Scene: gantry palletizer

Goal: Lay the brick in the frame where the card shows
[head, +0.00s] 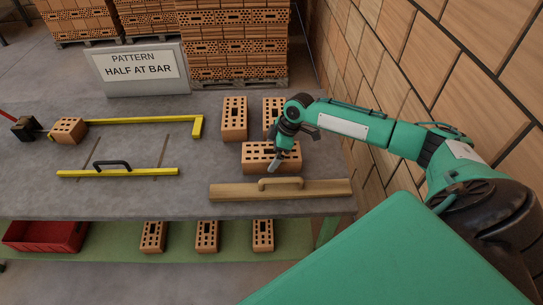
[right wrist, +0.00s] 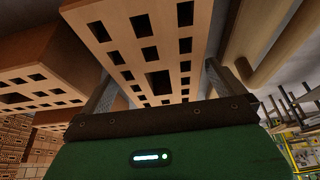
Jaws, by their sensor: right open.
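The card (head: 137,66) reads "PATTERN HALF AT BAR" and stands at the back of the table. The frame (head: 118,173) has yellow bars at front, back and right on the grey table. A short orange brick (head: 68,130) sits at its left end. A full-length holed brick (head: 262,152) lies right of the frame, behind a wooden float. My right gripper (head: 277,162) is open at this brick. In the right wrist view, the open fingers (right wrist: 160,85) stand on either side of a holed brick (right wrist: 150,45); contact cannot be told. My left gripper is out of view.
Two more bricks (head: 234,118) (head: 273,108) stand behind. The wooden float (head: 320,190) lies along the table's front edge. A black block (head: 25,129) with a red rod is at far left. A brick wall (head: 380,60) rises at right. The frame's middle is clear.

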